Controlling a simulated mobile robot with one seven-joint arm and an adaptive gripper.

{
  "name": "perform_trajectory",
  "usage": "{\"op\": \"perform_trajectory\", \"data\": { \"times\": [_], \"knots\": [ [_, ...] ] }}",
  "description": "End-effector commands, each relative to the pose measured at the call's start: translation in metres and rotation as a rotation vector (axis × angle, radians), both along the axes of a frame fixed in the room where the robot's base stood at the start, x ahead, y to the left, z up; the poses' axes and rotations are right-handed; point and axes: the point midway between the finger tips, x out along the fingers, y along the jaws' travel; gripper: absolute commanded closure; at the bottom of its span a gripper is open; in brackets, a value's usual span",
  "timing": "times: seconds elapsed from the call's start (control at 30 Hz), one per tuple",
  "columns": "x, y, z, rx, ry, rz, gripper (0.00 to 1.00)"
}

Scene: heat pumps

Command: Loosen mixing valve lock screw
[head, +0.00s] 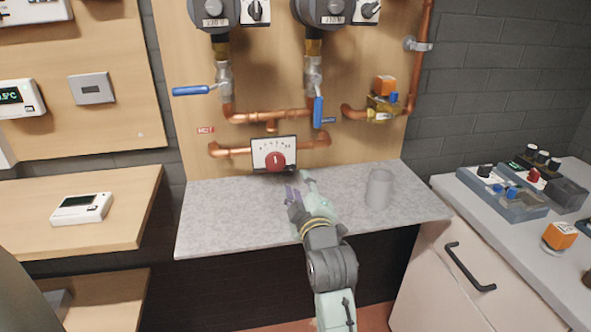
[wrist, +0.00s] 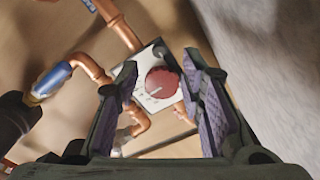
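The mixing valve (head: 259,145) has a white scale plate and a red round knob (head: 274,161). It sits low on the wooden panel, just above the grey countertop. In the wrist view the red knob (wrist: 163,83) and the white scale plate (wrist: 141,63) appear tilted between my fingers. I cannot make out a lock screw in either view. My gripper (head: 299,189) is in front of and below the valve, above the countertop. In the wrist view my gripper (wrist: 161,68) is open, with purple pads apart and nothing between them. The knob is beyond the fingertips.
Copper pipes (head: 268,116) run above and beside the valve. Two blue-handled valves (head: 319,110) hang above it. A grey cup (head: 379,189) stands on the countertop (head: 215,222) to the right of my gripper. The countertop's left part is clear.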

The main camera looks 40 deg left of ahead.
Motion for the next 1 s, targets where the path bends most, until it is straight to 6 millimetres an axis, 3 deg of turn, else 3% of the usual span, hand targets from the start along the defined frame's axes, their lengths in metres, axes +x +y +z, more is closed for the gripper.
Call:
{"op": "perform_trajectory", "data": {
  "times": [0.3, 0.73, 1.0],
  "knots": [
    [0.034, 0.040, 0.002, 0.000, 0.001, 0.001, 0.65],
    [0.040, 0.047, 0.001, 0.002, -0.001, 0.000, 0.65],
    [0.040, 0.047, 0.001, 0.002, 0.000, 0.000, 0.82]
  ]
}}
